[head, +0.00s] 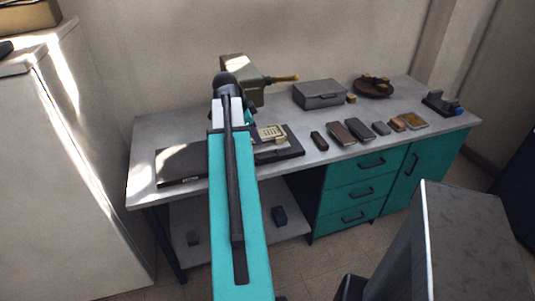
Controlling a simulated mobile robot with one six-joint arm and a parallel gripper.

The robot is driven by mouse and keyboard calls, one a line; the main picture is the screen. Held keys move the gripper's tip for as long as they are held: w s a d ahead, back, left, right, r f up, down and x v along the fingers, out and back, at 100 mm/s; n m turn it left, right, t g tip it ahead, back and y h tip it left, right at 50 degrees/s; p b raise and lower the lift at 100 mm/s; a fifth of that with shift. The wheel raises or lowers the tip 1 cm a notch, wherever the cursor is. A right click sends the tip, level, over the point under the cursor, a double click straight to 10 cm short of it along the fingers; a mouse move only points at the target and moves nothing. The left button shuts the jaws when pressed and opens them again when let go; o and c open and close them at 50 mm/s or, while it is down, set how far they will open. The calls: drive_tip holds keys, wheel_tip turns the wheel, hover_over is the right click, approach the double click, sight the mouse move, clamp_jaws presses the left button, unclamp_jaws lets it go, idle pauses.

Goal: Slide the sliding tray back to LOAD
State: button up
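A long, low dark base (182,166) lies on the left part of the workbench, with a small pale label on its front edge that is too small to read. On its right half sits a light piece with a printed grid (270,132), which appears to be the sliding tray. A small tan block (281,141) is at its front edge. My teal arm reaches over the base and hides its middle. My gripper (249,118) is mostly hidden behind the arm's end, close to the tray's left side. I cannot tell whether it touches the tray or is open.
An olive machine with a wooden handle (240,72) stands behind the base. A grey metal box (318,94), a brown dish (374,87) and several small blocks (342,133) occupy the bench's right part. A white cabinet (70,180) stands at the left.

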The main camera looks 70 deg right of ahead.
sight(269, 156)
drive_tip(key=shift+d+f, duration=0.1)
drive_tip(key=shift+p+x, duration=1.45)
drive_tip(key=shift+x, duration=5.4)
drive_tip(key=shift+s, duration=0.1)
clamp_jaws()
